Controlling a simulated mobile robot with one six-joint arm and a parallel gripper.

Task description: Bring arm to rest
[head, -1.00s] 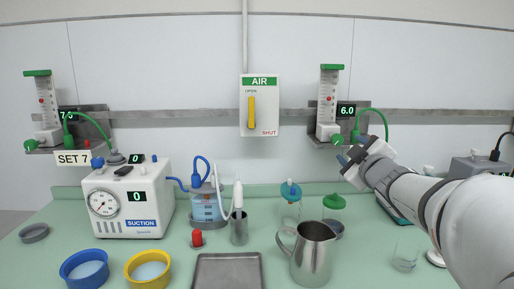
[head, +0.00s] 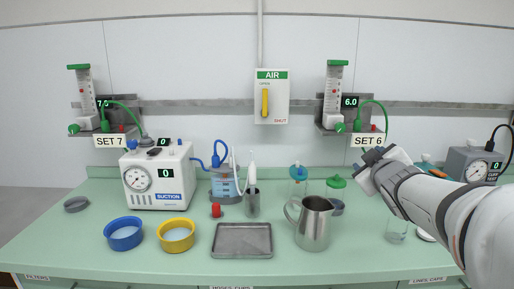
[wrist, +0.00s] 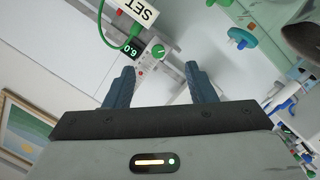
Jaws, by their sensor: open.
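My gripper (head: 372,157) is at the right of the head view, raised above the counter in front of the right flowmeter's SET 6 label. In the wrist view my gripper (wrist: 160,85) has its two dark fingers well apart with nothing between them. My arm comes in from the right edge of the head view. The SET 6 flowmeter (head: 335,95) reads 6.0 and has a green hose. Its display (wrist: 130,50) also shows in the wrist view beyond the fingers.
Below my gripper on the counter (head: 160,250) stand a steel jug (head: 314,225), a clear glass (head: 397,231) and a green-lidded jar (head: 336,184). The suction unit (head: 158,178), blue bowl (head: 124,234), yellow bowl (head: 177,236) and metal tray (head: 242,240) are further left. A cuff test unit (head: 474,163) stands right.

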